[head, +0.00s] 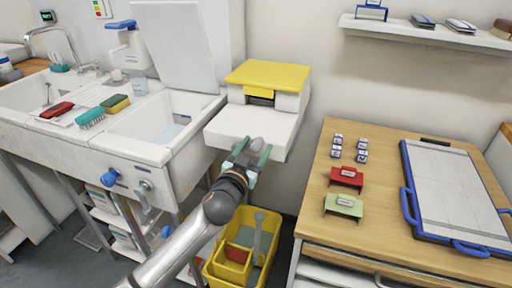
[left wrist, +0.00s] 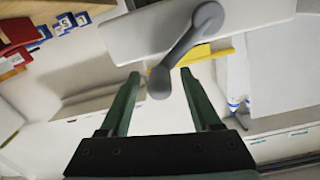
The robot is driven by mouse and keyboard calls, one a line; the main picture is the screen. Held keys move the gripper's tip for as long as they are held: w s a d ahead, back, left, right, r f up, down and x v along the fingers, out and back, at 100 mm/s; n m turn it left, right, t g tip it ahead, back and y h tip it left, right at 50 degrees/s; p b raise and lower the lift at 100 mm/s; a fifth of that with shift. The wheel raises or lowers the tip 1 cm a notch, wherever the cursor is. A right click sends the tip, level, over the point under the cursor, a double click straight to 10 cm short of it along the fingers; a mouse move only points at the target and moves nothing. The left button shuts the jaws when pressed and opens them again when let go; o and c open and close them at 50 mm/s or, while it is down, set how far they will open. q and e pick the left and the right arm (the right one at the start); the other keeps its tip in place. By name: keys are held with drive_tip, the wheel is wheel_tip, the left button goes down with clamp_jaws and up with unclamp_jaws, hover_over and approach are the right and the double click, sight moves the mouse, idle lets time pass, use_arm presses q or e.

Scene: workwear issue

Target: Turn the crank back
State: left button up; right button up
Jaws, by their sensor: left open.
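The grey crank (left wrist: 183,45) shows in the left wrist view, mounted on a white body (left wrist: 130,35). Its arm slants down to a rounded grip end that appears between my left fingertips. In the head view my left gripper (head: 246,158) is at the front edge of the white machine (head: 250,122) with a yellow lid (head: 268,75). A grey part of the crank (head: 257,146) shows there, mostly hidden by the gripper. My left gripper (left wrist: 159,76) is open, and I cannot tell whether either finger touches the crank. My right gripper is not in view.
A sink unit (head: 150,150) with a blue knob (head: 110,177) and grey lever (head: 146,193) stands left. A yellow bucket (head: 270,265) is below the machine. A wooden table (head: 385,165) with signs, small blocks and a blue-edged board (head: 455,190) stands right.

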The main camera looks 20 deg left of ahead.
use_arm(q)
drive_tip(key=shift+w, duration=0.15)
drive_tip(key=shift+d, duration=0.1)
clamp_jaws()
drive_tip(key=shift+f, duration=0.1)
idle(0.3)
drive_tip(key=shift+d, duration=0.1)
idle(0.8)
